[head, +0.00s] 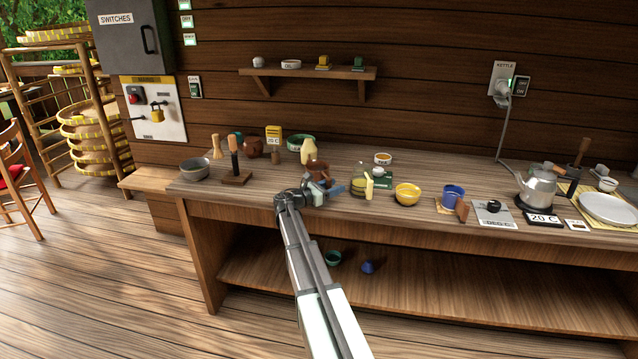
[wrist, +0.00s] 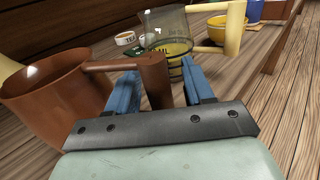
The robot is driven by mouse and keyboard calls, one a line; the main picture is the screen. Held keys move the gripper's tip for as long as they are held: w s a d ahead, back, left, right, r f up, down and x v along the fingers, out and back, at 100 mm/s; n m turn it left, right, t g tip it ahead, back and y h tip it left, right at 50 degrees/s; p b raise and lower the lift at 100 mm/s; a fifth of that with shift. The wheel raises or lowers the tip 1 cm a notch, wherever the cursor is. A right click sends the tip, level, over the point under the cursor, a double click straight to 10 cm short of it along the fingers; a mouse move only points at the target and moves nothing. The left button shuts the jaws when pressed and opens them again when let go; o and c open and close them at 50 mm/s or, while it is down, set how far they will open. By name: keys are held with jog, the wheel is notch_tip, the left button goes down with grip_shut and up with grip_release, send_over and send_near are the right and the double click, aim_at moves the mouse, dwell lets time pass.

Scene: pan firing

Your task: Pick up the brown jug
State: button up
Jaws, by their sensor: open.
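The brown jug (wrist: 55,95) stands upright at the left of the wrist view, its opening up. Its brown handle (wrist: 153,80) reaches right and bends down between the two blue fingers of my gripper (wrist: 160,75). The fingers are open, one on each side of the handle, and I see no clear grip on it. In the head view the jug (head: 318,170) is on the counter, partly hidden behind my gripper (head: 330,189).
A glass jug (wrist: 168,30) with yellow contents and a pale handle stands just beyond the fingers. A yellow bowl (head: 407,194) is to its right. A cream bottle (head: 308,151) stands behind the brown jug. Another brown vessel (head: 253,148) is farther left. The counter's front edge (head: 250,200) is close.

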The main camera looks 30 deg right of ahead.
jog(key=shift+d, duration=0.1)
jog(key=shift+c, duration=0.2)
grip_shut()
dwell(0.4)
